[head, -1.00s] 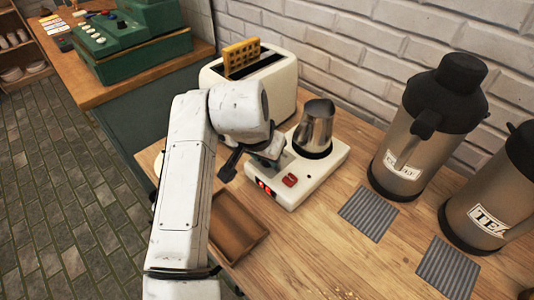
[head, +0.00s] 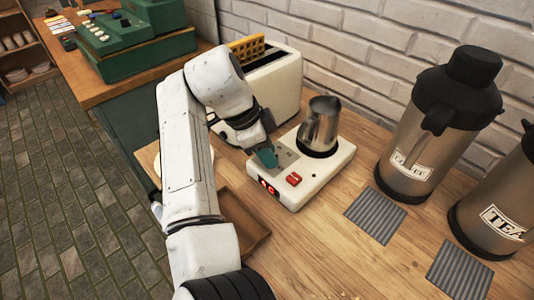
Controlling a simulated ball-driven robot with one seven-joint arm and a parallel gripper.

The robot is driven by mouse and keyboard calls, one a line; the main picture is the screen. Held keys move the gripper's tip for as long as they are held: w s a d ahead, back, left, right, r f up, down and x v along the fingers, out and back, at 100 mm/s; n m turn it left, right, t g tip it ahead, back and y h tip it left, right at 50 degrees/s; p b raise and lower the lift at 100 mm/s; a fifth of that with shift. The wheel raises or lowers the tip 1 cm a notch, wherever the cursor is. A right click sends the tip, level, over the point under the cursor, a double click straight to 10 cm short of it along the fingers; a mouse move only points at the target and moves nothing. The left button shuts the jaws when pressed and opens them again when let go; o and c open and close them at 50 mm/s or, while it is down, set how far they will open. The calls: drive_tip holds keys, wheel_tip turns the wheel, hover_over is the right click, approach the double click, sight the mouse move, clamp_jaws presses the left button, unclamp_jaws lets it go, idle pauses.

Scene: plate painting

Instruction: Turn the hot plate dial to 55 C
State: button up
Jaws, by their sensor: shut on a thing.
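The white hot plate (head: 323,179) stands on the wooden counter with a metal pitcher (head: 320,124) upright on its dark round burner. A red switch (head: 294,179) and a small red lit display (head: 268,188) show at its front end. My gripper (head: 267,157) points down at the left side of the hot plate's top, its teal tip at the control panel. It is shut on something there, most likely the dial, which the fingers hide. The display's digits are too small to read.
A white toaster (head: 277,88) with a waffle in it stands behind my arm. A brown wooden tray (head: 243,222) lies left of the hot plate. Two large dispensers, one coffee (head: 432,130) and one tea (head: 490,205), stand on the right with grey striped mats (head: 375,210) before them.

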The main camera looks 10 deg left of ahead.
drive_tip(key=shift+w+m+g+b, duration=0.15)
drive_tip(key=shift+m+g+b, duration=0.45)
drive_tip(key=shift+m, duration=1.3)
drive_tip(key=o, duration=1.1)
drive_tip(key=shift+c, duration=0.2)
drive_tip(key=p+v, duration=0.1)
drive_tip(key=v, duration=0.9)
drive_tip(key=shift+a+r, duration=0.3)
drive_tip(key=shift+w, duration=0.1)
